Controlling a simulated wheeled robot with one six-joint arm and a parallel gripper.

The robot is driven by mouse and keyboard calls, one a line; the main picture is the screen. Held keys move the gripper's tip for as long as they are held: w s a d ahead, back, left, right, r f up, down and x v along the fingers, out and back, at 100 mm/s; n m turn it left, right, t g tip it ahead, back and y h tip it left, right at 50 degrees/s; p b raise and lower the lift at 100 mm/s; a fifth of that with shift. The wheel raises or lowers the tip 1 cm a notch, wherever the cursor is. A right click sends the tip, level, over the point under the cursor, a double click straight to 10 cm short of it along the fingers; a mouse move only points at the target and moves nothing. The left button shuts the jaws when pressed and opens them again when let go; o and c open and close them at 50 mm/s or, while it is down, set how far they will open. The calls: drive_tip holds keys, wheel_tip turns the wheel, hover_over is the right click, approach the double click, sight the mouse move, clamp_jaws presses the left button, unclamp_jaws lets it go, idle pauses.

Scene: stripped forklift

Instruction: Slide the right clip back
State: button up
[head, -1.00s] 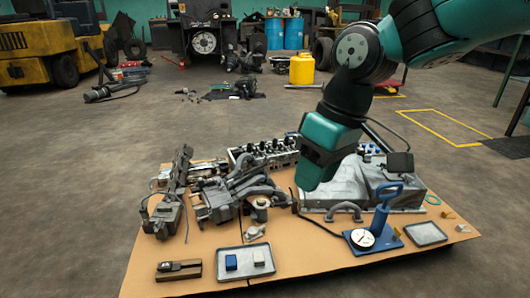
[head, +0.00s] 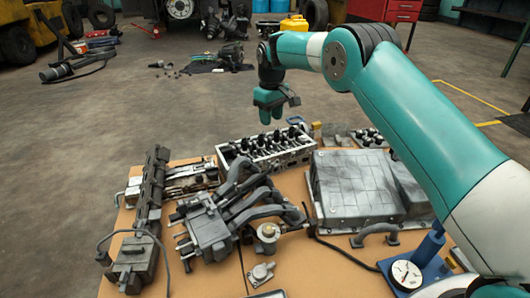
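My gripper (head: 269,112) points down above and behind the far edge of the cylinder head (head: 266,152), a grey metal block with a row of dark parts along its top. Its teal fingers are small here, and I cannot tell whether they are open or shut. I see nothing held between them. I cannot make out a clip for certain. A small blue handle-like part (head: 295,121) shows behind the block, to the right of the gripper, apart from it in the picture.
A grey manifold with several pipes (head: 215,225), a long dark part (head: 150,200) and a large grey cover (head: 355,185) crowd the tan board (head: 205,275). A gauge on a blue stand (head: 406,273) is at front right. Open floor (head: 180,110) lies beyond.

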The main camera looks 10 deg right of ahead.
drive_tip(key=b, duration=1)
approach(270, 162)
wheel_tip(270, 162, down, 9)
drive_tip(key=shift+w+f, duration=0.1)
drive_tip(key=shift+f, duration=0.1)
clamp_jaws()
